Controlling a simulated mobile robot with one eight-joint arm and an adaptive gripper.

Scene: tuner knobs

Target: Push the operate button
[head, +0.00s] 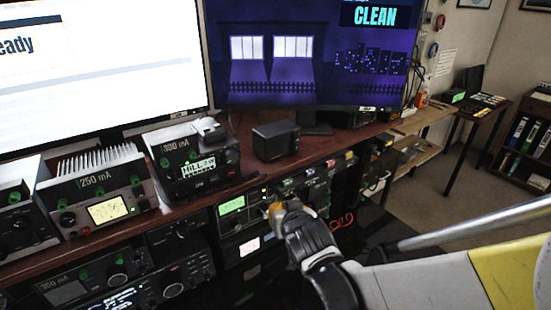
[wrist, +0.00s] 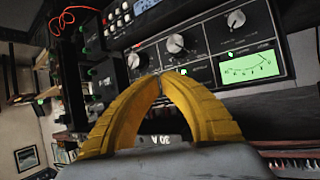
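My gripper (head: 276,207) is in front of the rack of radio gear below the desk top, at the right of a green-lit display. In the wrist view its two yellow fingers (wrist: 163,78) have their tips together with nothing seen between them. Beyond the tips is a dark tuner panel (wrist: 205,45) with round knobs (wrist: 175,43), a green-lit meter (wrist: 248,66) and small green lights (wrist: 184,71). The fingertips overlap the panel's edge in the picture; I cannot tell if they touch it. No label for the operate button is readable, so I cannot single it out.
Several radio units, including a meter box (head: 105,207), stand on the wooden desk (head: 325,146) below two monitors. A small black box (head: 275,140) sits near its middle. An orange cable (head: 343,220) hangs right of the rack. Open floor lies to the right.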

